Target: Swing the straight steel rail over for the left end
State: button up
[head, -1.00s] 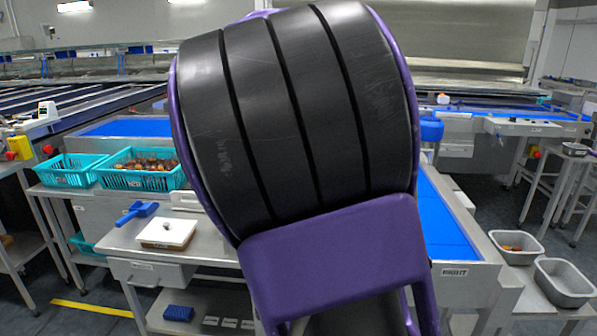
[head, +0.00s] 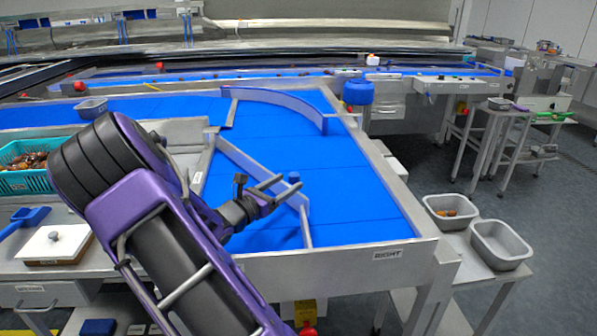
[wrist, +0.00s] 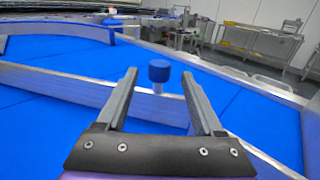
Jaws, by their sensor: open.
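The straight steel rail (head: 250,165) lies slantwise across the blue belt (head: 345,185), from the inner corner towards the "RIGHT" end. A blue knob (head: 293,177) stands up from the rail. My gripper (head: 279,188) is open and empty above the belt, its fingers pointing at the knob. In the wrist view the rail (wrist: 75,87) crosses behind the fingers, and the knob (wrist: 159,71) shows between the two fingertips (wrist: 160,76). I cannot tell whether the knob is inside the jaws or just beyond them. The belt's left branch (head: 150,108) runs off to the left.
A curved steel guide (head: 285,100) stands farther back on the belt. A grey tray (head: 91,108) sits on the left branch. A teal basket (head: 25,180) and a white-topped box (head: 57,243) are at left. Two metal trays (head: 450,212) stand right of the belt.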

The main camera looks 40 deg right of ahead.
jog(key=x, duration=0.7)
jog(key=shift+d+b, duration=0.25)
jog(key=shift+b, duration=0.15)
jog(key=shift+c, duration=0.3)
grip_shut()
dwell(0.7)
